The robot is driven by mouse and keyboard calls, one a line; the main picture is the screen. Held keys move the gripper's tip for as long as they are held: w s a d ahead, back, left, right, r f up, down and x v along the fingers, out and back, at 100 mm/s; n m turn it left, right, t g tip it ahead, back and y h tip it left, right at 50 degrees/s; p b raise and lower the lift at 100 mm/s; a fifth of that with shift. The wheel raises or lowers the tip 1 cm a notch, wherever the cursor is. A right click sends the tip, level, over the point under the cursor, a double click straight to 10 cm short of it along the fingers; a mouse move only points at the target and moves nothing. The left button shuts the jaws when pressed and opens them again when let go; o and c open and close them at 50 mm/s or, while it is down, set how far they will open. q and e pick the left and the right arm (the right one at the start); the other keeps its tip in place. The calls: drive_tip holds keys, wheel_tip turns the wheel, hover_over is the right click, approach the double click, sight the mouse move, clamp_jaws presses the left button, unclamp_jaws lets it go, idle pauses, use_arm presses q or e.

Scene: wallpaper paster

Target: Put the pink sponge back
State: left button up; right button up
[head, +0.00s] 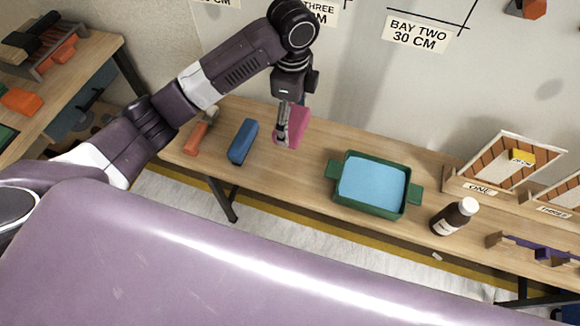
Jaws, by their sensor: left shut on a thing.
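In the head view my left arm reaches in from the left, over the wooden bench. My left gripper (283,135) points down and is shut on the pink sponge (295,127). The sponge is upright at the bench's left part, to the right of the blue block. I cannot tell whether its lower edge touches the bench. The fingers hide part of the sponge. My right gripper is not in view.
A blue block (242,142) and an orange-headed tool (197,138) lie left of the sponge. A green tray of blue liquid (371,182), a brown bottle (453,217) and a panel labelled ONE (503,165) stand to the right. Bench (310,165) is clear between sponge and tray.

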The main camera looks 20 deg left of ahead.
use_arm(q)
hover_over(291, 168)
wheel_tip(291, 168, down, 16)
drive_tip(key=shift+r+b, duration=0.1)
drive_tip(key=shift+b, duration=0.35)
drive_tip(key=shift+f+p, duration=0.3)
drive_tip(key=shift+f, duration=1.6)
drive_tip(key=o, duration=1.1)
drive_tip(key=shift+o, duration=0.2)
drive_tip(key=shift+f, duration=0.15)
drive_tip(key=shift+f+b, duration=0.25)
drive_tip(key=shift+b, duration=0.4)
wheel_tip(291, 168, up, 8)
drive_tip(key=shift+p, duration=0.3)
drive_tip(key=shift+d, duration=0.15)
